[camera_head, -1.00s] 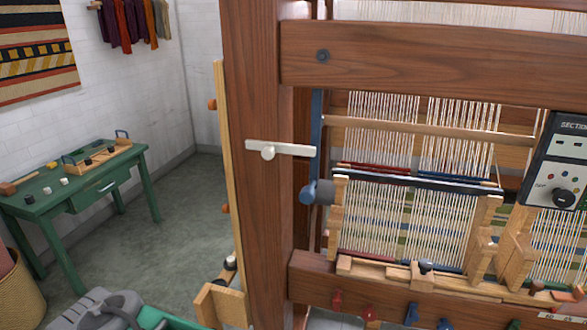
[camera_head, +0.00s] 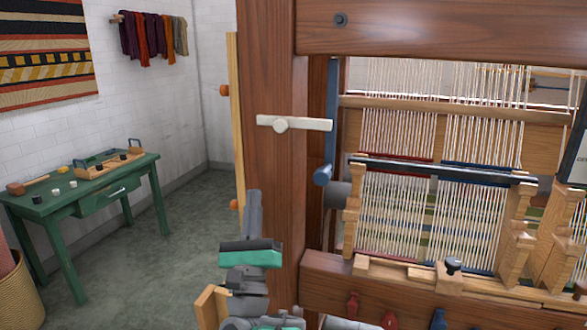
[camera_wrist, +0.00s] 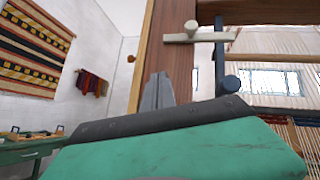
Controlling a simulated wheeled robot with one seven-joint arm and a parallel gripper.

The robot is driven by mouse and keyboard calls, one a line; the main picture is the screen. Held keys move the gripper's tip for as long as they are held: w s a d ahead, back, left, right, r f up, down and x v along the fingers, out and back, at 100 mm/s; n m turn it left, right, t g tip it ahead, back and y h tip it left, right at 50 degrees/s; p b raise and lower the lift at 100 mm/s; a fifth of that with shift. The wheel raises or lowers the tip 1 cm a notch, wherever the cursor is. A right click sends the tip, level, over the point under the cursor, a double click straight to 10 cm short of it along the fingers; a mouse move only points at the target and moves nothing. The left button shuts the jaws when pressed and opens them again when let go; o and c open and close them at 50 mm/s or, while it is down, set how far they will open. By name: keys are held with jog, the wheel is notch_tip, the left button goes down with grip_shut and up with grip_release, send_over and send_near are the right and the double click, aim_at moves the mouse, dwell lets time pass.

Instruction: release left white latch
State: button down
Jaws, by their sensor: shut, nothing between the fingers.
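The white latch (camera_head: 300,124) lies roughly level across the wooden post (camera_head: 275,180), with a round knob near its left part. Its right end reaches to the blue upright bar (camera_head: 330,145). In the wrist view the latch (camera_wrist: 205,37) shows above and right of the fingers, with its right end crossing in front of the blue bar (camera_wrist: 220,70). My gripper (camera_head: 254,196) is shut and empty, pointing up beside the post's left part, below and left of the latch. In the wrist view my gripper (camera_wrist: 158,80) shows its grey fingers together, apart from the latch.
The loom's top beam (camera_head: 460,27) and warp threads (camera_head: 400,215) fill the right side. A thin pale board (camera_head: 236,110) stands left of the post. A green table (camera_head: 85,200) with small items stands at the far left. Floor between table and loom is clear.

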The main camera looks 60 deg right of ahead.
jog(key=s+d+m+g+h, duration=0.1)
jog(key=s+m+g+h, duration=0.2)
jog(key=s+m+g, duration=0.4)
jog(key=shift+d+f+m+g, duration=0.2)
jog(key=shift+d+m+g, duration=0.1)
jog(key=shift+m, duration=0.3)
jog(key=shift+r, duration=0.1)
jog(key=p, duration=0.9)
send_near(290, 124)
jog(key=s+d+r, duration=0.2)
jog(key=d+r, duration=0.1)
jog(key=d, duration=0.3)
jog(key=shift+w, duration=0.2)
